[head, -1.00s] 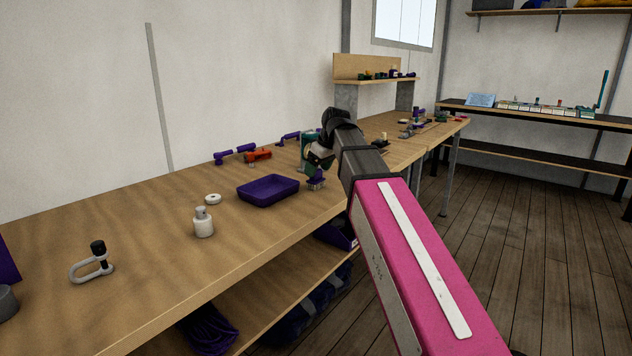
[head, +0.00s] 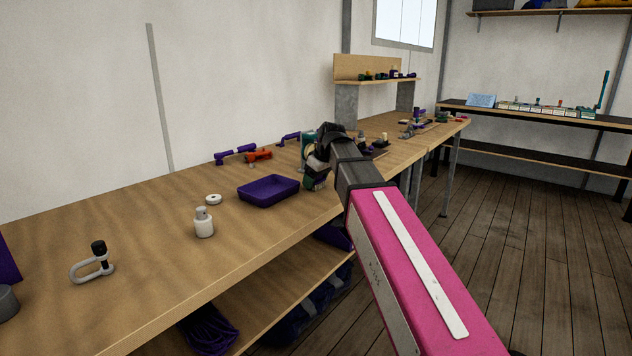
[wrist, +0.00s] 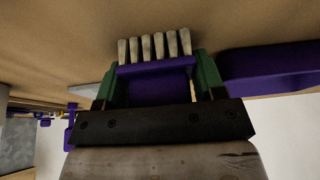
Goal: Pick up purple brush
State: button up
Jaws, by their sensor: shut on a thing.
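The purple brush (wrist: 157,86) is between the green fingers of my gripper (wrist: 160,78) in the wrist view. Its pale bristle tufts (wrist: 154,49) stick out past the fingertips towards the wooden tabletop. My gripper is shut on the brush's purple body. In the head view my gripper (head: 314,178) is low at the bench's front edge, just right of the purple tray. The brush is mostly hidden there by my gripper and wrist. I cannot tell whether the brush still touches the table.
The purple tray (head: 268,199) is close beside my gripper and also shows in the wrist view (wrist: 272,64). A white bottle (head: 203,222), a white ring (head: 213,199) and a shackle (head: 92,265) stand farther left. An orange tool (head: 259,155) lies behind.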

jog(key=shift+r, duration=0.15)
jog(key=shift+r, duration=0.65)
notch_tip(320, 180, up, 2)
jog(key=shift+w+r, duration=0.1)
jog(key=shift+r, duration=0.15)
jog(key=a+r, duration=0.7)
jog(key=a, duration=0.4)
jog(key=shift+s+a, duration=0.2)
jog(key=shift+a, duration=0.15)
